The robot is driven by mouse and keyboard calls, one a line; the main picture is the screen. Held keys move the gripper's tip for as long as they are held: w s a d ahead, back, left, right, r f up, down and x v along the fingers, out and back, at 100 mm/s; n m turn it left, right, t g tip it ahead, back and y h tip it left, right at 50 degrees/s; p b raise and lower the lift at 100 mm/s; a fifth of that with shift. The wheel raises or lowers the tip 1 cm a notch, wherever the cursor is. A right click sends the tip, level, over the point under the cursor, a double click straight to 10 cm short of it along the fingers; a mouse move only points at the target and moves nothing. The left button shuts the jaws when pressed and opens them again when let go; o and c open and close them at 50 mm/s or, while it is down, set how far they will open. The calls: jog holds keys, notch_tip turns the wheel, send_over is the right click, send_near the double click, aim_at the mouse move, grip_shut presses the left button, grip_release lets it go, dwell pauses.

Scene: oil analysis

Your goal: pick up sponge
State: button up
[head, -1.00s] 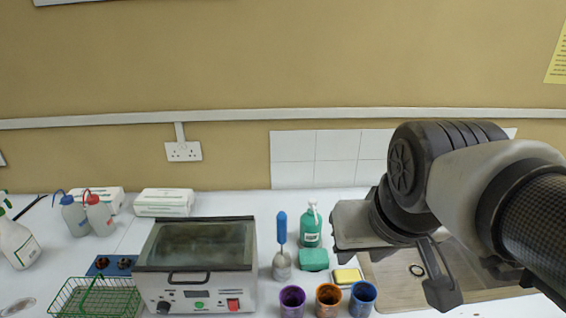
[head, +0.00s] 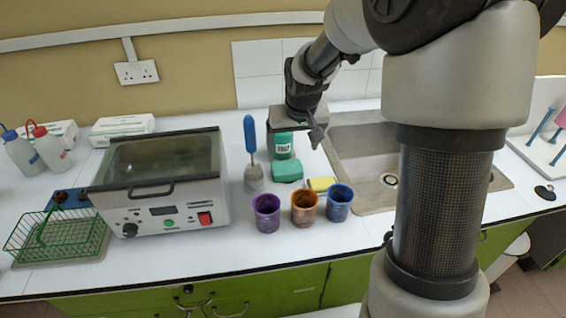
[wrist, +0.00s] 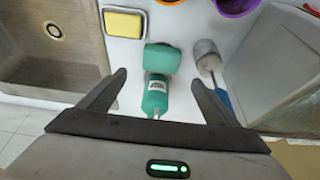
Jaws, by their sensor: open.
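A yellow sponge (head: 322,184) lies on the counter behind the cups, left of the sink. In the wrist view the yellow sponge (wrist: 124,22) sits in a shallow dark-rimmed dish at the upper left. In the head view the gripper (head: 297,128) partly hides the bottle.
Purple (head: 266,213), orange (head: 304,207) and blue (head: 339,203) cups stand in front of the sponges. A blue-handled brush (head: 251,145) stands left of the bottle, next to a metal bath (head: 165,185). The sink (head: 365,150) is to the right. A green wire basket (head: 60,238) is far left.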

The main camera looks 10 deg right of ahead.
send_over(288, 170)
jog(key=s, duration=0.2)
notch_tip(288, 170, down, 8)
jog(key=shift+s+d+r, duration=0.1)
jog(key=shift+s+r, duration=0.05)
jog(key=shift+r, duration=0.1)
jog(key=x, duration=0.5)
jog(key=shift+s+f+b, duration=0.2)
jog(key=shift+s+b, duration=0.1)
jog(key=c, duration=0.9)
notch_tip(288, 170, up, 10)
jog(key=shift+p, duration=0.35)
